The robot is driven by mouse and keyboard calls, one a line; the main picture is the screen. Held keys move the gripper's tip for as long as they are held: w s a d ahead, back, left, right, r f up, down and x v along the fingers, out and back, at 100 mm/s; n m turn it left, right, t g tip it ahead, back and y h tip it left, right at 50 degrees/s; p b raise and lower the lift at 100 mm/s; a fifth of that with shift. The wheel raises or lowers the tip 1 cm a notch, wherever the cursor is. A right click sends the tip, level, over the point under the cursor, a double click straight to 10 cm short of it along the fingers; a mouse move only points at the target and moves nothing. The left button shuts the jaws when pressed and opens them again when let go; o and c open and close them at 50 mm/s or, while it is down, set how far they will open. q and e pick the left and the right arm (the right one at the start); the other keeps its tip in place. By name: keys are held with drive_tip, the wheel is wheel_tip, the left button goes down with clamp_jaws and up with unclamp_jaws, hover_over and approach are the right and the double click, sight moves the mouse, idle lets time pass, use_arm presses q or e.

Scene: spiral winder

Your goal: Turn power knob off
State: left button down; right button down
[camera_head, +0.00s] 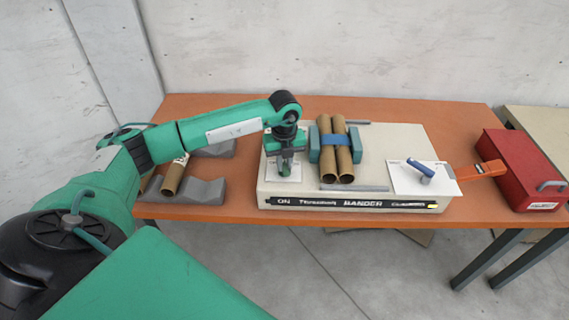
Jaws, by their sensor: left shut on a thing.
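The cream bander machine (380,140) sits on the orange table, with a dark front strip reading "ON" at the left and "BANDER" in the middle. A white label plate (291,178) lies on the left of its top. My left gripper (286,170) points down over this plate, shut on the power knob. The fingers hide most of the knob, so its turned position cannot be read. My right gripper is not in view.
A blue-handled lever (420,168) is on the right plate. A red toolbox (520,168) is at the right. A grey holder (205,191) with a brown tube (175,176) is at the left.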

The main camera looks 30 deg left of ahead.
use_arm(q)
drive_tip(key=n, duration=0.3)
drive_tip(key=shift+n, duration=0.3)
drive_tip(key=shift+r+n, duration=0.1)
drive_tip(key=shift+n, duration=0.4)
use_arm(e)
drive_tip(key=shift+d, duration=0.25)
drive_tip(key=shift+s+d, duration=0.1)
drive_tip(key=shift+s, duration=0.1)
